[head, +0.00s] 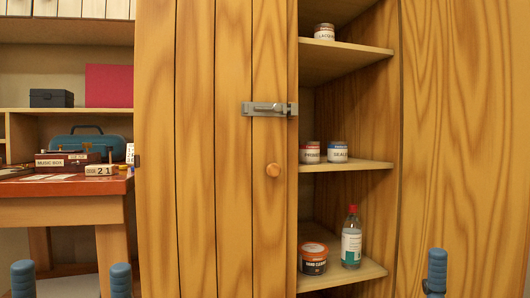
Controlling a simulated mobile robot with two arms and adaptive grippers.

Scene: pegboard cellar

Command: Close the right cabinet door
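The right half stands open and shows the shelves. The wooden panel (465,140) at the far right appears to be the right door, swung wide open; its handle is not visible. My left gripper (71,280) is at the bottom left, its two blue fingertips wide apart and empty. My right gripper (436,272) is at the bottom right in front of the panel; only one blue fingertip shows clearly.
At left, a red-topped desk (60,187) holds boxes and a blue case (88,146).

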